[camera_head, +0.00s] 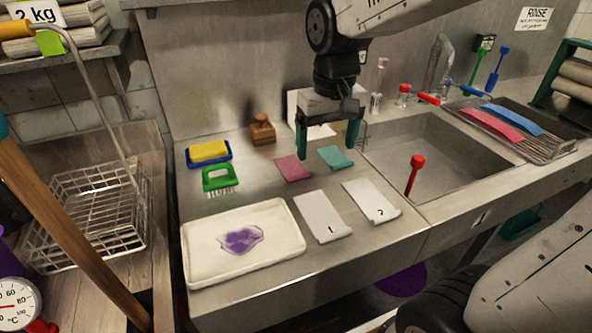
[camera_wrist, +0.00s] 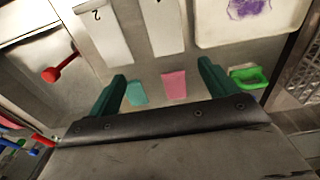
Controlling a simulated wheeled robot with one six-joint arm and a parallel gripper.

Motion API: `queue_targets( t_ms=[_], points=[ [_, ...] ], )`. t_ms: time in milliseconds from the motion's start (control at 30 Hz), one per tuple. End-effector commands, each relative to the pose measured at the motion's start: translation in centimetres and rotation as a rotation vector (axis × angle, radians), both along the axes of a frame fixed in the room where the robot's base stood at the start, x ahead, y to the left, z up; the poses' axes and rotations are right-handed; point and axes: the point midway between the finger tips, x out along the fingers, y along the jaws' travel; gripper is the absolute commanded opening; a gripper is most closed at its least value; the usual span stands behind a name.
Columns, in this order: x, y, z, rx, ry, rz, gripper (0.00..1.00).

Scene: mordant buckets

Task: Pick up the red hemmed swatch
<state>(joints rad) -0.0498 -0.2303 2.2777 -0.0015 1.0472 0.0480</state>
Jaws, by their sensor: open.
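A pinkish-red swatch (camera_head: 293,168) lies flat on the steel counter, left of a teal swatch (camera_head: 335,157). In the wrist view the pinkish-red swatch (camera_wrist: 174,86) shows between my fingers, nearer the right one, and the teal swatch (camera_wrist: 137,93) lies close to the left finger. Whether either swatch is hemmed is too small to tell. My gripper (camera_head: 329,153) is open and empty, with teal fingers pointing down above the counter near both swatches. It also shows in the wrist view (camera_wrist: 162,70). Another red cloth (camera_head: 492,124) lies on the rack right of the sink.
White sheets marked 1 (camera_head: 322,217) and 2 (camera_head: 371,201) lie in front of the swatches. A white tray (camera_head: 190,262) with a purple stain, a green brush (camera_head: 220,178) and a yellow sponge (camera_head: 208,151) are left. The sink (camera_head: 440,150) is right; a wooden block (camera_head: 262,130) stands behind.

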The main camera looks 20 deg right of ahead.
Motion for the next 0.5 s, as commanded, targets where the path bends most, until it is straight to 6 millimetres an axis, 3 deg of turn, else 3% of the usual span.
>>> queue_targets(
  t_ms=[33,200,333,500],
  points=[
    [2.2,0.3,-1.2,0.0,0.017,0.001,0.85],
    [7.6,1.3,-4.5,-0.001,0.037,0.0,0.85],
    [10.0,1.7,-6.3,-0.001,0.044,-0.002,0.85],
    [11.0,1.9,-7.9,-0.001,0.05,-0.002,0.85]
  ],
)
